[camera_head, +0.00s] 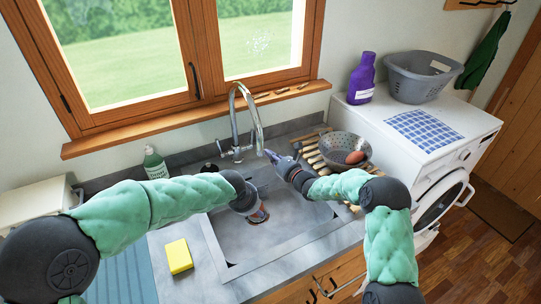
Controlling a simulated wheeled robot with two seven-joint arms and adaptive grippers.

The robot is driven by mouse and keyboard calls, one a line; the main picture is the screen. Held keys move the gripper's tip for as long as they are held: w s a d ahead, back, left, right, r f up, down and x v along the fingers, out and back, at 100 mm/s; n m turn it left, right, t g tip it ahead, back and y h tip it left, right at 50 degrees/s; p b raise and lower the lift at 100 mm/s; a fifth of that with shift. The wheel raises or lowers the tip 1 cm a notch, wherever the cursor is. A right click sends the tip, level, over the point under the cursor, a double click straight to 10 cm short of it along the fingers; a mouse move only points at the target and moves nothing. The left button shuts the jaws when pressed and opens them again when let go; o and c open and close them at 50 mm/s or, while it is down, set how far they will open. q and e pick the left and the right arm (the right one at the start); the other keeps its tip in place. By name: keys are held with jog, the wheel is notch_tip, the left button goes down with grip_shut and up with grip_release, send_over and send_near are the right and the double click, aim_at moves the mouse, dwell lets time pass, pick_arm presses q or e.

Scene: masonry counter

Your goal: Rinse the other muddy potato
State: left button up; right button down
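My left gripper (259,214) points down into the grey sink (285,235). A small reddish-brown patch shows at its fingertips; it may be a potato, but the gripper covers most of it and I cannot tell whether the fingers are closed. My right gripper (271,155) is just right of the chrome tap (236,120), its fingers pointing left; their opening is too small to make out. A reddish-brown potato (354,157) lies in the metal colander (338,144) right of the sink. Running water is not clearly visible.
The colander stands by a wooden slatted rack (309,154). A yellow sponge (179,256) lies on the counter at front left, and a green bottle (154,163) stands behind my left arm. A purple bottle (362,80) and grey basket (418,78) stand on the white washing machine (466,128).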

pick_arm(q)
jog(key=shift+s+a+r+p, duration=0.45)
jog(key=shift+s+r, duration=0.25)
jog(key=shift+s, duration=0.1)
jog(key=shift+s+a+r+p, duration=0.4)
jog(key=shift+s+r, duration=0.25)
jog(key=shift+s, duration=0.1)
